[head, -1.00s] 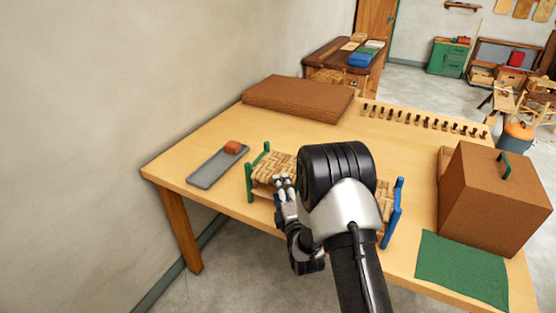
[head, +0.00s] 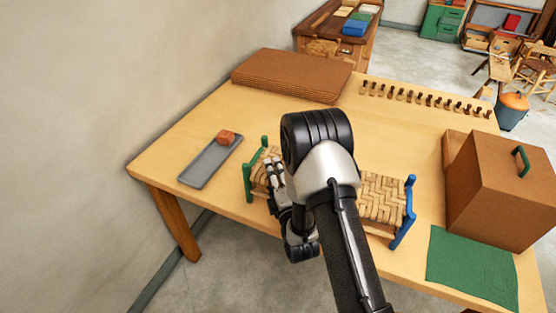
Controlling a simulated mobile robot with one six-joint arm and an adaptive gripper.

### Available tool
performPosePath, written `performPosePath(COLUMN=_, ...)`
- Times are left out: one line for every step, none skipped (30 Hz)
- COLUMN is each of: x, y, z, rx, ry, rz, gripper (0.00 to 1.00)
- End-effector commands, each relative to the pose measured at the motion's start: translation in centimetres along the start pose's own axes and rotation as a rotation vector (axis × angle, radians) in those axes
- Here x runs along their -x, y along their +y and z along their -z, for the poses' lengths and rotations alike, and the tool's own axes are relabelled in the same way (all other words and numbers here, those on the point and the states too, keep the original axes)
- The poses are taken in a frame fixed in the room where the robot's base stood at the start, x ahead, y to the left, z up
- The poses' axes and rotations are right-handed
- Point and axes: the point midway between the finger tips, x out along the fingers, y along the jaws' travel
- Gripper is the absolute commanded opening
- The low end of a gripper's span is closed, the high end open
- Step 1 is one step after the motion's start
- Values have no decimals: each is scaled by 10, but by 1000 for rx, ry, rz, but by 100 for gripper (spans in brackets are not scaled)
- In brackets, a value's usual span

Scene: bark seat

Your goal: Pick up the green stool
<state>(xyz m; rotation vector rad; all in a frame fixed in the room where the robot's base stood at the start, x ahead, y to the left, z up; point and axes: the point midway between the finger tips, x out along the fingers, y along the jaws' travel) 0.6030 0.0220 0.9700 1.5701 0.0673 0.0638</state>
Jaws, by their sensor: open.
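The green stool (head: 249,184) stands near the front edge of the table, left of my arm. Its green posts and part of a woven tan seat show. My gripper (head: 272,168) is open at the right part of that seat, and I cannot tell whether it touches it. A blue-posted woven stool (head: 383,197) shows right of my arm. My arm hides the space between the green and blue posts, so where one seat ends and the other begins is hidden.
A grey tray (head: 205,170) with an orange-brown block (head: 226,137) lies to the left. A brown stack (head: 290,72) and a row of small pegs (head: 425,98) are at the back. A brown box (head: 505,190) and green cloth (head: 470,268) occupy the right.

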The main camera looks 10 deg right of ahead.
Motion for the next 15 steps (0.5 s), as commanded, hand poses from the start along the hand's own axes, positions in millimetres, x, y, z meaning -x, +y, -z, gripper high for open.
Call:
performPosePath(x=1, y=0, z=0, rx=0, ry=0, rz=0, gripper=57)
performPosePath(x=2, y=0, z=0, rx=0, ry=0, rz=0, gripper=57)
performPosePath(x=2, y=0, z=0, rx=0, ry=0, rz=0, gripper=57)
performPosePath(x=2, y=0, z=0, rx=0, ry=1, rz=0, gripper=57)
performPosePath(x=2, y=0, z=0, rx=0, ry=1, rz=0, gripper=57)
performPosePath(x=2, y=0, z=0, rx=0, ry=1, rz=-1, gripper=57)
performPosePath(x=2, y=0, z=0, rx=0, ry=1, rz=0, gripper=57)
performPosePath(x=2, y=0, z=0, rx=0, ry=1, rz=0, gripper=57)
performPosePath(x=2, y=0, z=0, rx=0, ry=1, rz=0, gripper=56)
performPosePath(x=2, y=0, z=0, rx=0, ry=1, rz=0, gripper=54)
performPosePath(x=2, y=0, z=0, rx=0, ry=1, rz=0, gripper=52)
performPosePath(x=2, y=0, z=0, rx=0, ry=1, rz=0, gripper=50)
performPosePath(x=1, y=0, z=0, rx=0, ry=1, rz=0, gripper=48)
performPosePath(x=1, y=0, z=0, rx=0, ry=1, rz=-1, gripper=46)
performPosePath(x=1, y=0, z=0, rx=0, ry=1, rz=0, gripper=43)
